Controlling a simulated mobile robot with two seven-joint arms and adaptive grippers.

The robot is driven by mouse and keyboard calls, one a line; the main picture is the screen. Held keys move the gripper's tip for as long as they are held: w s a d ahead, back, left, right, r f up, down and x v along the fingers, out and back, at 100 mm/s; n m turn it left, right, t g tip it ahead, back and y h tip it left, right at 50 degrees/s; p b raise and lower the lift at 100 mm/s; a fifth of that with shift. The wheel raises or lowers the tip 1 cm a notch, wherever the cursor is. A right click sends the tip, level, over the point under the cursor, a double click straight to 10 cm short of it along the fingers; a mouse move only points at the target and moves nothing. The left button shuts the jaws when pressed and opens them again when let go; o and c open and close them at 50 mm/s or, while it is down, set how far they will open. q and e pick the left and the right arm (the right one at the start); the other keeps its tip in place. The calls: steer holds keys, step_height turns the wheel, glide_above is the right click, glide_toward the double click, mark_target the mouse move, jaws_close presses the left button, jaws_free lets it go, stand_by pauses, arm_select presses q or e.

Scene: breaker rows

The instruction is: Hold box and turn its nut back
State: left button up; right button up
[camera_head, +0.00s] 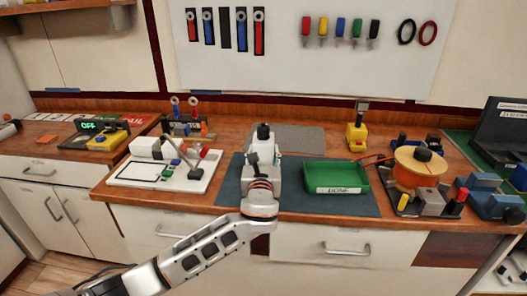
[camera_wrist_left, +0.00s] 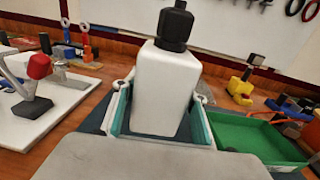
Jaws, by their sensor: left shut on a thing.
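A white upright box (camera_wrist_left: 165,88) with a black nut (camera_wrist_left: 175,24) on its top stands in the middle of the left wrist view. In the head view the nut (camera_head: 263,131) shows above the far end of my left arm, and the box is mostly hidden by the gripper. My left gripper (camera_wrist_left: 158,115) is shut on the box, with a teal-padded finger on either side of it. The nut is clear of the fingers. My right gripper cannot be made out in either view.
A green tray (camera_head: 335,189) marked DONE stands on the dark mat (camera_head: 230,185) right of the box. A white board (camera_head: 120,177) with small parts lies to the left. A yellow tool (camera_head: 357,135) and an orange spool (camera_head: 418,166) stand to the right.

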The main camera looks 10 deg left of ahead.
arm_select(q)
steer(key=shift+f+b, duration=1.1)
steer(key=shift+f, duration=1.1)
steer(key=shift+f+b, duration=0.65)
steer(key=shift+f, duration=0.75)
steer(key=shift+f, duration=0.1)
steer(key=shift+f, duration=0.15)
stand_by(0.3)
